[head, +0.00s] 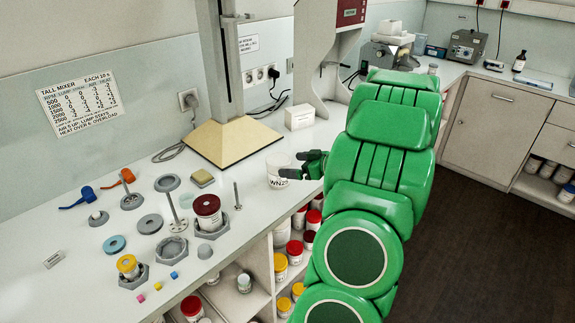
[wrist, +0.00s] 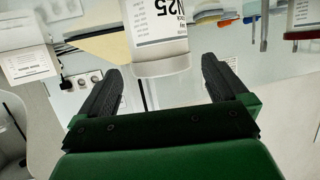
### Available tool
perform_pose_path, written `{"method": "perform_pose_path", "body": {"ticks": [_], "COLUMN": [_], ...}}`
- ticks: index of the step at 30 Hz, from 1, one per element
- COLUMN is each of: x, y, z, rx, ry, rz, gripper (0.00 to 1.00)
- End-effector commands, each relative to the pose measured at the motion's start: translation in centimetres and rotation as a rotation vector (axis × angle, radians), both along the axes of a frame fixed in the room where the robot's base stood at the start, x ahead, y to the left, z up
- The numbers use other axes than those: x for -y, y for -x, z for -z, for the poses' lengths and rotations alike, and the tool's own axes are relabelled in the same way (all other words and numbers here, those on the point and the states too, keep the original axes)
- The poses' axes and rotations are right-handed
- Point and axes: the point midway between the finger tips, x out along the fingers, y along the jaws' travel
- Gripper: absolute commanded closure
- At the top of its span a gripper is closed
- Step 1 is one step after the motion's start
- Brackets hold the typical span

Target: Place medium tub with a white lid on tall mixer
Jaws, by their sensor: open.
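The white tub (head: 279,172), lettered "WN25", stands on the counter at the front edge of the tall stand's base. Its label and white lid (wrist: 160,66) show in the wrist view. My gripper (head: 301,167) is open just to the right of the tub; in the wrist view my gripper (wrist: 160,82) has both fingers apart and nothing between them. The tub is beyond the fingertips. A tall column stand (head: 222,60) with a cream base (head: 222,142), probably the tall mixer, rises behind the tub. The sign "TALL MIXER" (head: 77,103) is on the wall at left.
Discs, rods, hex holders and a dark-red-lidded tub (head: 208,213) crowd the counter at left. A yellow-topped tub (head: 128,268) stands nearer. A white box (head: 299,116) and a grey-white machine (head: 312,65) are behind the gripper. Shelves (head: 262,272) below hold several tubs.

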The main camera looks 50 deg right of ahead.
Motion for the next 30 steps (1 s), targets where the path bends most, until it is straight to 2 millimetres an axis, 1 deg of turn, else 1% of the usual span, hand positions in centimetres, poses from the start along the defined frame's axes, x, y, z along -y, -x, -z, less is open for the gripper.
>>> {"method": "perform_pose_path", "body": {"ticks": [1,6,10,15,30], "x": [0.2,0.6,0.8,0.9,1.0], "y": [0.7,2.5,3.6,4.5,4.8], "z": [-0.2,-0.8,-1.3,-1.7,-1.8], "rx": [-0.002,-0.003,-0.001,0.000,-0.001], "ry": [0.000,0.001,0.001,0.001,0.000], "rz": [0.002,0.004,0.003,0.002,0.001], "gripper": [0.00,0.00,0.00,0.00,0.00]}}
